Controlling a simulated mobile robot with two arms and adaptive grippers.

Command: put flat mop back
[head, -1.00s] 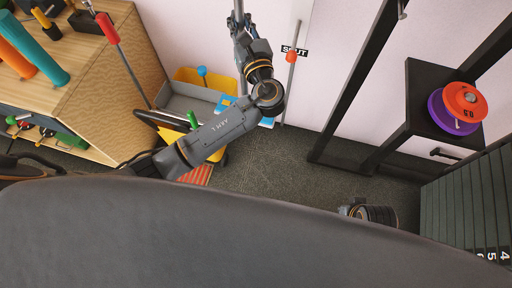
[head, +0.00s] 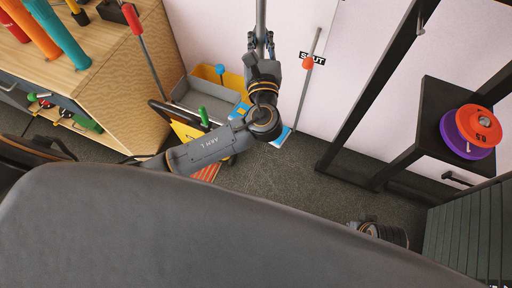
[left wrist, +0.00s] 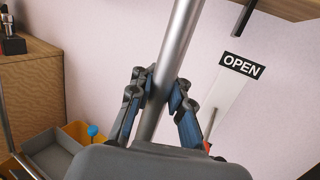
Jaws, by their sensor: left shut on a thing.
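My left gripper (head: 261,42) is shut on the grey metal pole of the flat mop (head: 261,12). The pole runs between both fingers in the left wrist view (left wrist: 178,55), slanting up to the right. Blue and white parts low by the wall, on both sides of my left arm, look like the mop head (head: 281,137); my arm hides its middle. I cannot tell if it touches the floor. Only a part of my right arm shows at the lower right; its gripper is out of view.
A yellow and grey mop bucket cart (head: 205,92) stands left of my arm, beside a wooden cabinet (head: 145,75). A black rack (head: 425,125) holds orange and purple weight plates (head: 478,124). Dark floor shows between.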

